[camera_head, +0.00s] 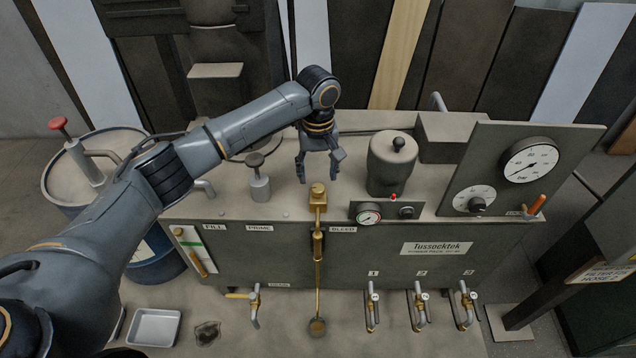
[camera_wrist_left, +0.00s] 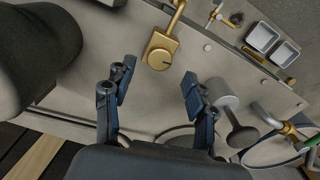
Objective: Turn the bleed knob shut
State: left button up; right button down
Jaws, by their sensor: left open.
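The brass bleed knob (camera_head: 318,190) stands on top of the grey press unit, just left of the "BLEED" label (camera_head: 343,229). A brass pipe runs down the front below it. My left gripper (camera_head: 319,172) is open and empty, pointing down just behind and above the knob. In the left wrist view the knob (camera_wrist_left: 160,50) shows a short dark mark on its top. It lies beyond the open fingertips (camera_wrist_left: 157,80), roughly centred between them and not touched by either. My right gripper is not in view.
A grey plunger (camera_head: 260,185) stands left of the gripper. A dark canister (camera_head: 392,165) and small gauge (camera_head: 368,216) stand to the right. A large gauge panel (camera_head: 500,185) is farther right. Several taps line the lower front, and a metal tray (camera_head: 154,327) lies at lower left.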

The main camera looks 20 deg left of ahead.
aim_at(318, 187)
pick_arm(q)
jog(key=shift+f, duration=2.15)
jog(key=shift+c, duration=0.4)
jog(key=c, duration=1.1)
